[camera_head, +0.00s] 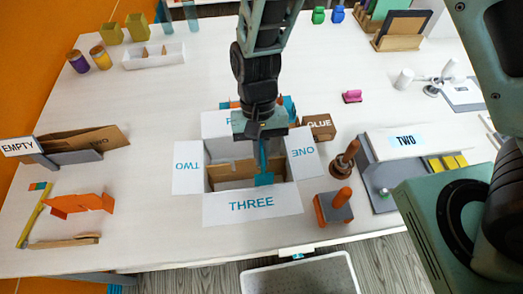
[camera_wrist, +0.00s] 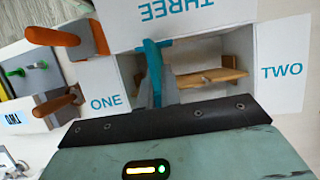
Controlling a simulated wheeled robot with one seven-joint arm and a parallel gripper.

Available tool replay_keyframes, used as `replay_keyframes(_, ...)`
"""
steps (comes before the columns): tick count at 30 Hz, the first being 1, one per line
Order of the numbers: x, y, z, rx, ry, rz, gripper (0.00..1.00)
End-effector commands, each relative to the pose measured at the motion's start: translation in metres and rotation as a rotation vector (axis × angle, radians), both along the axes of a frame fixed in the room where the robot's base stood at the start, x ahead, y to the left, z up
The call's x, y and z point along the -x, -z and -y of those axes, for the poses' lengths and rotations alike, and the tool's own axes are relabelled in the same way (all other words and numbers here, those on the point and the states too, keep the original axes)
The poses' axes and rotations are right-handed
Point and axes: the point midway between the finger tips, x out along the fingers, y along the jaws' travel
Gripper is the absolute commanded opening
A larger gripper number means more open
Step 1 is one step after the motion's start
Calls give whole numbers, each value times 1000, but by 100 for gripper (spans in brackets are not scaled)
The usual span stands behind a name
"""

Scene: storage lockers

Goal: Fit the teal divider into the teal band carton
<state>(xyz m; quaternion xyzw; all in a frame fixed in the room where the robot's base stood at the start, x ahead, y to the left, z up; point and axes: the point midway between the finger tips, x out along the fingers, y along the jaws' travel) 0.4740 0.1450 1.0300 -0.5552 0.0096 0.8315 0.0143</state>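The carton (camera_head: 252,207) stands open in the middle of the table, its white flaps spread and lettered in teal; the flap marked THREE faces the front. In the wrist view its flap ONE (camera_wrist: 105,101) is at left. My gripper (camera_head: 263,148) points down into the carton from above. It appears shut on the teal divider (camera_head: 264,179), which hangs upright inside the opening; the divider also shows in the wrist view (camera_wrist: 153,65) beside a grey finger. A brown cardboard piece (camera_wrist: 208,77) lies across the carton's inside. The divider's lower end is hidden.
A brown GLUE box (camera_head: 319,126) stands close at the carton's back right. Wooden-handled stamps (camera_head: 333,207) stand right of it. Orange pieces (camera_head: 82,203) lie at left, and a grey bin (camera_head: 300,275) is below the front edge.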

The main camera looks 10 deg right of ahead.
Motion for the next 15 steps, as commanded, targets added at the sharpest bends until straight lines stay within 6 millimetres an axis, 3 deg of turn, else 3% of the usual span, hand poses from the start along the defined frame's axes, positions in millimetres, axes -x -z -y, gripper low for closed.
replay_keyframes(15,0,16,0,0,0,0,0)
